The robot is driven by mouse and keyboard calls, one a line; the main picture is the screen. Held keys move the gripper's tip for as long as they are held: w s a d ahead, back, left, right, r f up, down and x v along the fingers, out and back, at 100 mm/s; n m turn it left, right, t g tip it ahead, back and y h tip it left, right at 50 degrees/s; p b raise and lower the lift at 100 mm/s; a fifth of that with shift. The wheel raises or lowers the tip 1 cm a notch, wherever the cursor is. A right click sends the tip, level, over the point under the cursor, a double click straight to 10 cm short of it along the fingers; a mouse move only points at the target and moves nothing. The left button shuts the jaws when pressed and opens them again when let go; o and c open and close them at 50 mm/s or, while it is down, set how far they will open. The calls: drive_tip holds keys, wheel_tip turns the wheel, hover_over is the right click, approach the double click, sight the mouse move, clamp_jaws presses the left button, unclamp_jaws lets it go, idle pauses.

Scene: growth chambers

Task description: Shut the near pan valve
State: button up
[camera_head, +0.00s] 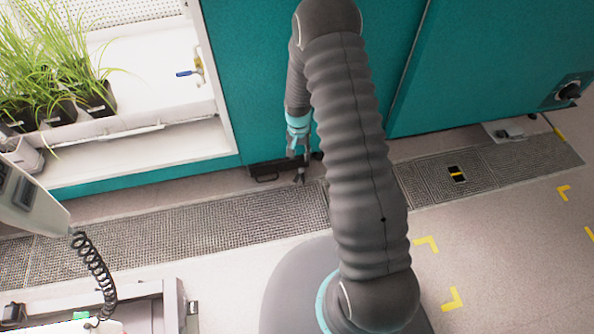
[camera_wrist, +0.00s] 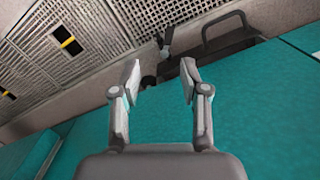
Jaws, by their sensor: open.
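A valve with a blue lever (camera_head: 187,73) and a brass body sits on the white inner wall of the open chamber, left of my arm. Low at the foot of the teal cabinet is a dark pan with a handle (camera_head: 266,178); its loop handle also shows in the wrist view (camera_wrist: 226,30). A small grey lever-like part (camera_wrist: 165,40) stands beside that pan; I cannot tell whether it is a valve or how it is set. My gripper (camera_head: 299,176) points down beside the pan.
Potted grass (camera_head: 55,75) stands in the chamber at left. A floor grating (camera_head: 170,222) runs along the cabinet foot, with a yellow-marked opening (camera_head: 457,174) at right. A black knob (camera_head: 568,91) is on the right cabinet. A cart (camera_head: 140,300) stands at lower left.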

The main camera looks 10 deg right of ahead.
drive_tip(key=m, duration=0.1)
hover_over(297, 178)
drive_tip(key=s, duration=0.2)
wheel_tip(297, 178, down, 4)
drive_tip(key=f, duration=0.1)
drive_tip(key=shift+m+t, duration=0.3)
drive_tip(key=shift+m, duration=0.5)
drive_tip(key=f, duration=0.4)
drive_tip(key=w+f, duration=0.1)
drive_tip(key=f, duration=0.3)
drive_tip(key=w+f, duration=0.1)
drive_tip(key=f, duration=0.4)
drive_tip(key=shift+w, duration=0.1)
clamp_jaws()
